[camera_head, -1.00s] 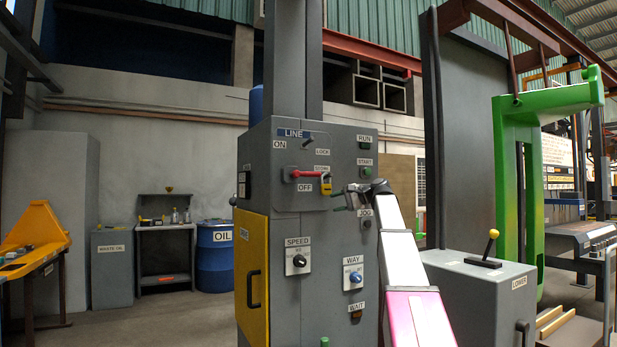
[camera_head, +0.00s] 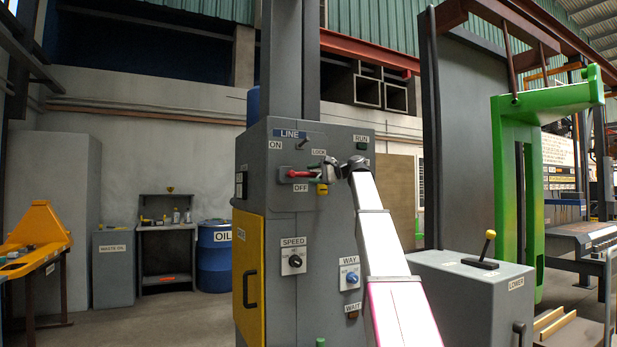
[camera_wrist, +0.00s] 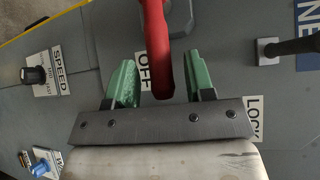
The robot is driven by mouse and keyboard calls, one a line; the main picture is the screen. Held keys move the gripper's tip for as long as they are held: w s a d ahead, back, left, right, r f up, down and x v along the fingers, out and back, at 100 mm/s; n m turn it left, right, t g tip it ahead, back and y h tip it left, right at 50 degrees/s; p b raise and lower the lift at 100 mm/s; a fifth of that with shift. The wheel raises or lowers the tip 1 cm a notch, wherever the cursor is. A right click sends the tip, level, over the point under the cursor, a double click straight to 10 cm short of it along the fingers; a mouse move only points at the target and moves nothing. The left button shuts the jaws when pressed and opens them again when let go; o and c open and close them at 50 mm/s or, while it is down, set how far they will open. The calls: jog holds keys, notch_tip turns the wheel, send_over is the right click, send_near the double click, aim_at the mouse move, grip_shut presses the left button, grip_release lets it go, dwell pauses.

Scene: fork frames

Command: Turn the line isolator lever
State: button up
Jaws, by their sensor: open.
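The red line isolator lever (camera_head: 300,174) sits on the grey cabinet below the LINE label, pointing right from its dark hub, roughly level. The OFF label is below it and the ON label above left. My gripper (camera_head: 330,170) is in front of the cabinet at the lever's right end, partly hiding it. In the wrist view the red lever (camera_wrist: 156,45) passes between the two green fingers of my open gripper (camera_wrist: 161,68), with a gap visible on both sides. A yellow padlock (camera_head: 322,188) shows partly just below my gripper.
A small dark toggle (camera_head: 305,141) stands above the lever. Below are the SPEED knob (camera_head: 295,261) and WAY knob (camera_head: 352,277). A grey box with a yellow-knobbed lever (camera_head: 487,245) is at the right. An OIL drum (camera_head: 215,260) stands behind to the left.

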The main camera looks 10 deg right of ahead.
jog(key=shift+x, duration=1)
grip_shut()
